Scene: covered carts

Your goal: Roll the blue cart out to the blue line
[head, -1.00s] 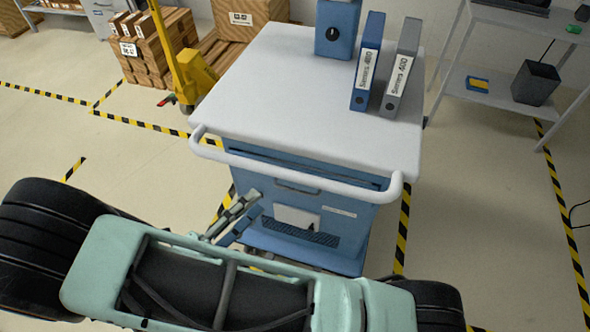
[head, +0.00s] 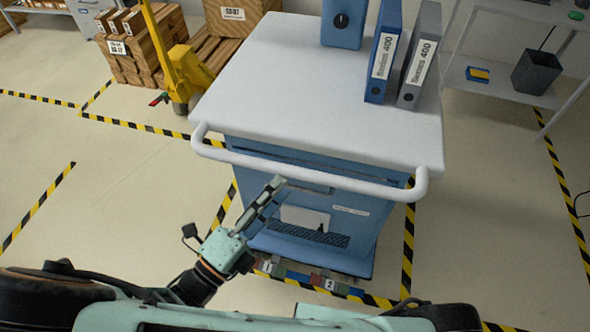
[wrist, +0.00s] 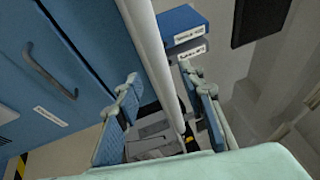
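The blue cart (head: 235,155) stands in front of me, with a white top and a white handle bar (head: 310,176) across its near side. My gripper (head: 270,194) is just below the bar's middle in the head view, its fingertips close to the bar. In the wrist view, my gripper (wrist: 160,120) is open, and the white handle bar (wrist: 150,55) runs between its two fingers. I cannot tell whether either finger touches it. I see no blue line on the floor in either view.
Blue binders (head: 384,55) and a grey binder (head: 420,60) stand on the cart top. Yellow-black tape (head: 408,250) marks the floor. A yellow pallet jack (head: 185,75) and boxes (head: 130,45) are at back left; a shelf (head: 500,95) is at right. Floor at left is clear.

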